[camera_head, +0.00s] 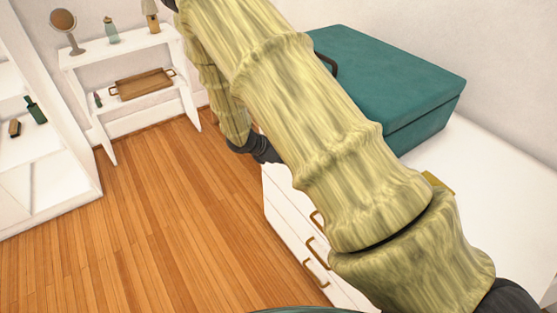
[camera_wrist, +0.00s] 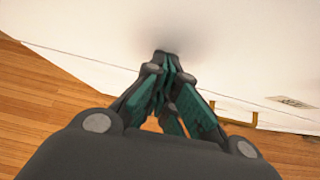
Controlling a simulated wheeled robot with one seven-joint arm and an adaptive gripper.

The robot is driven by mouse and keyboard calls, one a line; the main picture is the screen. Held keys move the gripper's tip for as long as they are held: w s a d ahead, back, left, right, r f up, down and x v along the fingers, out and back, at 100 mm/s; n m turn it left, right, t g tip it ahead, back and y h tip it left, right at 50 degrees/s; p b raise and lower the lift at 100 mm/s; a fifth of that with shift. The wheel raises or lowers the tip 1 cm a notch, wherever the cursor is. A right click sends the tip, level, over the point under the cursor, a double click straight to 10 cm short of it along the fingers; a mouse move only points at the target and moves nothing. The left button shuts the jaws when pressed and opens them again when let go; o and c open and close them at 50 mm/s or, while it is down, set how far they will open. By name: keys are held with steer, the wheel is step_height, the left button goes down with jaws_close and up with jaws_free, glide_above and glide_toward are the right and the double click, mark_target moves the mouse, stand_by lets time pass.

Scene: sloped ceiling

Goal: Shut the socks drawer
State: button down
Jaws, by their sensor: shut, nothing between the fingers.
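A white chest of drawers (camera_head: 284,213) with brown handles stands right of the middle in the head view, largely hidden behind my arm. Handles show at its front, one of them in the middle (camera_head: 317,252). I cannot tell which drawer is the socks drawer or how far any drawer is out. In the wrist view my gripper (camera_wrist: 168,62) is shut and empty, its fingertips at or very near a plain white surface (camera_wrist: 90,40). A brown handle (camera_wrist: 240,116) and a small unreadable label (camera_wrist: 291,102) are to the right. In the head view my fingertips are hidden behind my arm.
A teal box (camera_head: 385,85) with a dark handle sits on the chest. A white shelf (camera_head: 120,50) with a mirror, bottles and a brown tray (camera_head: 142,85) stands at the back left. A white open unit (camera_head: 45,165) is at the left. The wooden floor (camera_head: 165,210) between is clear.

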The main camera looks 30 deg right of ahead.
steer(key=shift+d+r, duration=0.15)
steer(key=shift+d, duration=0.15)
steer(key=a+r, duration=0.7)
steer(key=a, duration=0.5)
steer(key=s+a+f+m+g+y, duration=0.1)
steer(key=s+a+f+m+y, duration=0.25)
steer(key=s+f, duration=0.7)
steer(key=s+a+f+m+g+y, duration=0.2)
steer(key=s+a+f+m+y, duration=0.15)
steer(key=s+f, duration=0.7)
steer(key=s+f+m+t+y, duration=0.1)
steer(key=s+f+m, duration=0.1)
steer(key=s+m, duration=0.4)
steer(key=s+d+f+m+t+y, duration=0.1)
steer(key=s+f+m, duration=0.2)
steer(key=s+m, duration=0.3)
steer(key=s, duration=0.5)
steer(key=shift+s+f+p, duration=0.15)
steer(key=shift+s+p, duration=0.25)
